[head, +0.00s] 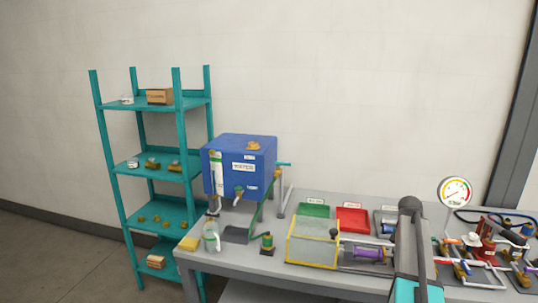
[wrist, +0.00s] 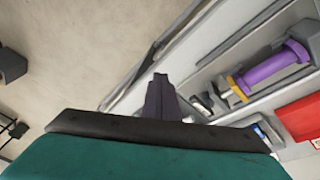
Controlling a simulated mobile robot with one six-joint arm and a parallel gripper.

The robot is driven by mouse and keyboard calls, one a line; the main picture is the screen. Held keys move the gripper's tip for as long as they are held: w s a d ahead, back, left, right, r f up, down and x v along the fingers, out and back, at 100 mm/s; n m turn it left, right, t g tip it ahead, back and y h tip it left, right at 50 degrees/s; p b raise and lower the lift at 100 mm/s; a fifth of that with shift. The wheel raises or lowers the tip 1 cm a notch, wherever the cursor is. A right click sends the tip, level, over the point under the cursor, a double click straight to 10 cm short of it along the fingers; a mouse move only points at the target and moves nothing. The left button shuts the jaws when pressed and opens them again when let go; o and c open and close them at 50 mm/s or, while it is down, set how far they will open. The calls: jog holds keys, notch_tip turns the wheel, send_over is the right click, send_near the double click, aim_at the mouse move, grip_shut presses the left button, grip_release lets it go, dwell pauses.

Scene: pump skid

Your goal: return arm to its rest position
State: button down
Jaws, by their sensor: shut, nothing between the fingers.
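My arm (head: 415,262), with teal and dark grey links, rises at the lower right of the head view, in front of the bench. My gripper (wrist: 160,82) shows in the wrist view as dark fingers close together in the middle. It is shut and holds nothing. It points past the bench edge, over pale floor, and touches nothing that I can see. In the head view I cannot make out the fingertips.
A grey bench (head: 225,262) carries a blue tank (head: 240,158), a yellow-framed guard (head: 313,243), green and red trays (head: 352,219), a purple cylinder (head: 368,254) and a gauge (head: 455,191). Pipework stands right of my arm. A teal shelf rack (head: 181,140) stands left.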

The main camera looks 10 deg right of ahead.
jog(key=s+a+f+n+g+y+b, duration=0.1)
jog(key=s+a+f+n+b, duration=0.2)
jog(key=a+f, duration=1.1)
jog(key=s+a+f+n+g+y+b, duration=0.1)
jog(key=s+a+f+n, duration=0.35)
jog(key=a+f, duration=1.05)
jog(key=s+a+f+n+g+b, duration=0.1)
jog(key=s+a+f+n, duration=0.2)
jog(key=s+a+f, duration=0.3)
jog(key=s+a+f+n+g+b, duration=0.1)
jog(key=s+a+f+n, duration=0.2)
jog(key=s, duration=0.8)
jog(key=s+a+f+n+g+b, duration=0.1)
jog(key=s+a+f+n+b, duration=0.1)
jog(key=s+a+f, duration=0.6)
notch_tip(320, 180, down, 3)
jog(key=shift+s+a+f+n+y, duration=0.15)
jog(key=shift+s+a+n+y, duration=0.2)
jog(key=shift+n, duration=0.1)
